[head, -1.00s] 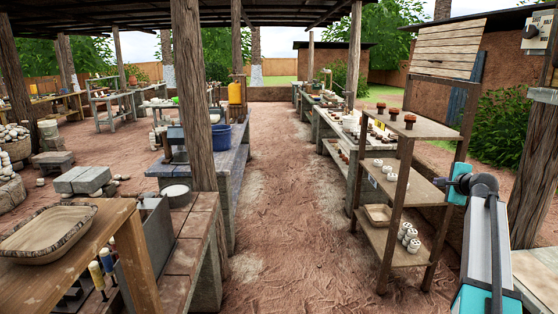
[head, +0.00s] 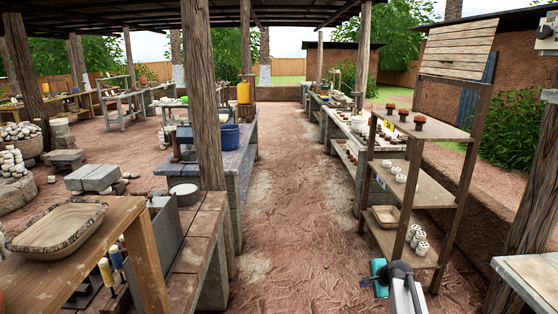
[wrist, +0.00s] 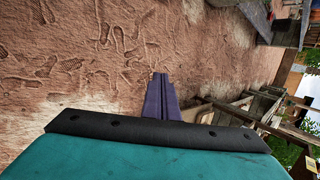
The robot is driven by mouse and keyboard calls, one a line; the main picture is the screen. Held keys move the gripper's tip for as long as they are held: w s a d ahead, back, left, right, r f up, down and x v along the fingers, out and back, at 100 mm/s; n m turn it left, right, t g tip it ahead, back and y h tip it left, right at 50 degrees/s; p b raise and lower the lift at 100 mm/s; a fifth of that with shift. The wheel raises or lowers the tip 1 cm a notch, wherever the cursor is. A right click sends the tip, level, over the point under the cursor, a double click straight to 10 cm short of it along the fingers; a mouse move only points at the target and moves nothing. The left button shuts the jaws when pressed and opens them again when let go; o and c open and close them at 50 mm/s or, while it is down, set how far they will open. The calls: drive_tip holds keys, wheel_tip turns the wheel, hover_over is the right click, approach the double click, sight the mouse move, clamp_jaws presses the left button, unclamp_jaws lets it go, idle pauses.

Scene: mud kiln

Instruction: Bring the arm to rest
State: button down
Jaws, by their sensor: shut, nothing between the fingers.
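My gripper shows in the wrist view as two purple fingers (wrist: 158,97) pressed together, with nothing between them. Its dark-edged teal body (wrist: 150,152) fills the bottom of that view. The fingers point out over bare, footprinted earth and touch nothing that I can see. In the head view my arm (head: 402,285) is low at the bottom edge, right of centre, with a teal part (head: 378,272) at its end. The fingers cannot be made out there. Most of the arm is cut off by the frame.
A wooden table top (head: 530,275) is at the right edge. A table with a tray (head: 58,226) and a post (head: 205,100) stand left. The earth aisle (head: 290,200) between is clear.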

drive_tip(key=s+a+f+n+g, duration=0.35)
drive_tip(key=s+a+f, duration=0.55)
drive_tip(key=s+f, duration=0.45)
drive_tip(key=s+a+f+n+g, duration=0.35)
drive_tip(key=s+a+f, duration=0.55)
drive_tip(key=s+f, duration=0.4)
drive_tip(key=s+a+f+n+g, duration=0.1)
drive_tip(key=s+f+n+g, duration=0.1)
drive_tip(key=s, duration=0.7)
drive_tip(key=s+a+f+n+g, duration=0.1)
drive_tip(key=s+f, duration=0.1)
drive_tip(key=s, duration=0.6)
drive_tip(key=s+d+r+n+g+h, duration=0.1)
drive_tip(key=s+d+n, duration=0.1)
drive_tip(key=s, duration=0.3)
drive_tip(key=s+d+r+n+g+h, duration=0.1)
drive_tip(key=s+d+n+g, duration=0.1)
drive_tip(key=s+n, duration=0.3)
drive_tip(key=shift+s+r, duration=0.25)
drive_tip(key=shift+s, duration=0.1)
drive_tip(key=shift+a, duration=0.1)
